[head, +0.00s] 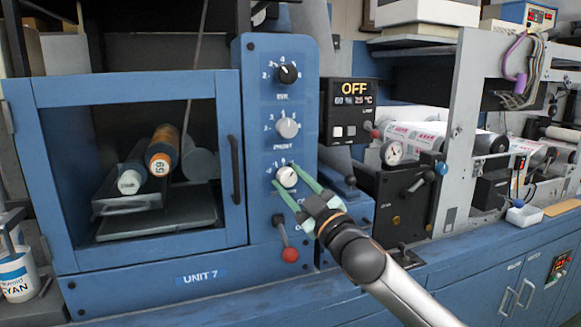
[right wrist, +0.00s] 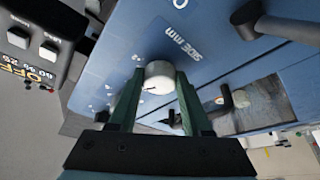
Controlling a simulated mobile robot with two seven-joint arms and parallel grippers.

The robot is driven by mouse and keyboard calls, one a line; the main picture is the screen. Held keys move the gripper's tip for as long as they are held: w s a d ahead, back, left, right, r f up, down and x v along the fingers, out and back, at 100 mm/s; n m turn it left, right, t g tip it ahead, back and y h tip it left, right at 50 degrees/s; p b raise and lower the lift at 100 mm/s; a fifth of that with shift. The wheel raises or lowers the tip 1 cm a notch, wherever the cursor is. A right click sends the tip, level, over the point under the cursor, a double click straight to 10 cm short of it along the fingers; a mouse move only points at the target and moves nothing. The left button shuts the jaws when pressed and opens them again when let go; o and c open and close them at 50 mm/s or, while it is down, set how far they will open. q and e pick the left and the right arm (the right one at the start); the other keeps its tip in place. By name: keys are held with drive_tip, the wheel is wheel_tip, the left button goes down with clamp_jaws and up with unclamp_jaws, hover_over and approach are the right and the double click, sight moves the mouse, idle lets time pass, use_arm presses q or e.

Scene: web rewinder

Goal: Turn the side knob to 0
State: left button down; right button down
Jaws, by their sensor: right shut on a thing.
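The side knob (head: 288,178) is the lowest of three dials on the blue panel of the unit. It is white and round. My right gripper (head: 284,174) comes in from the lower right with its two green fingers on either side of the knob, shut on it. In the right wrist view the knob (right wrist: 159,75) sits between the fingertips, beside the printed words "SIDE mm". A small dark mark shows on its face, but the number it points at cannot be read; the fingers hide part of the scale. My left gripper is not in view.
A grey knob (head: 287,128) and a black knob (head: 288,74) sit above on the panel. A red-ended lever (head: 289,254) hangs just below the fingers. A display (head: 351,110) reading OFF is at right. A blue framed door with a dark handle (head: 236,168) is at left.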

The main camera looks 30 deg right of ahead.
drive_tip(key=shift+r+n+y+p, duration=0.25)
drive_tip(key=shift+n+y+p, duration=0.2)
drive_tip(key=shift+n, duration=0.25)
drive_tip(key=shift+n+g+y+p, duration=0.25)
drive_tip(key=shift+n+g+p, duration=0.15)
drive_tip(key=shift+n+p, duration=1)
drive_tip(key=shift+p, duration=0.05)
drive_tip(key=shift+d+n+g+y+p, duration=0.1)
drive_tip(key=shift+n+g+y+p, duration=0.3)
drive_tip(key=shift+n+p, duration=0.55)
use_arm(q)
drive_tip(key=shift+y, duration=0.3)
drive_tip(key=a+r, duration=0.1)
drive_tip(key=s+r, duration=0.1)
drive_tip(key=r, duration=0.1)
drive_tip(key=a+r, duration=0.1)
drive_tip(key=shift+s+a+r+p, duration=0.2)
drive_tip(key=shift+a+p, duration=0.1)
drive_tip(key=shift+p, duration=0.05)
use_arm(e)
drive_tip(key=shift+f+n, duration=0.15)
drive_tip(key=shift+n, duration=0.2)
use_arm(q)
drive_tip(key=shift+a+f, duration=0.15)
